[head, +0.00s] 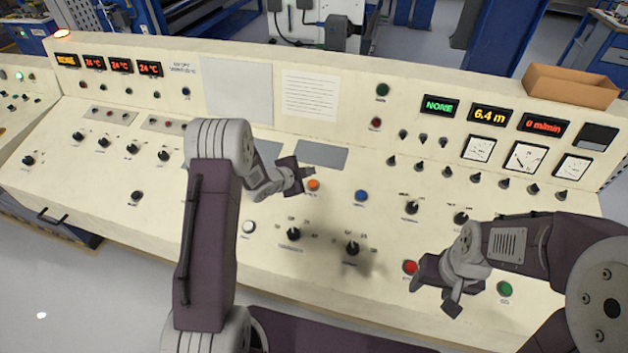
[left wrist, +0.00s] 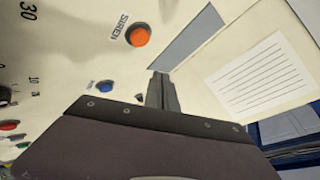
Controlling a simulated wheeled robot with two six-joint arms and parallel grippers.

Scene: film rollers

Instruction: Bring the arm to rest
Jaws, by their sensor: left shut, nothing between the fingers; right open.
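My left gripper (head: 309,172) is shut and empty above the control panel. Its tip is right by the orange button (head: 313,185) in the head view. In the left wrist view the shut fingers (left wrist: 160,92) point at the panel, and the orange button (left wrist: 138,36), labelled SIREN, stands apart from them. My right gripper (head: 434,292) is open and empty at the lower right, over the panel near its front edge. It is close to the red button (head: 410,267), with the green button (head: 505,288) to its right.
The cream control panel (head: 330,225) fills the middle, with knobs, a blue button (head: 361,196) and a white button (head: 248,227). An upright back panel carries displays, gauges and a paper sheet (head: 310,95). An open cardboard box (head: 570,88) sits on top at right.

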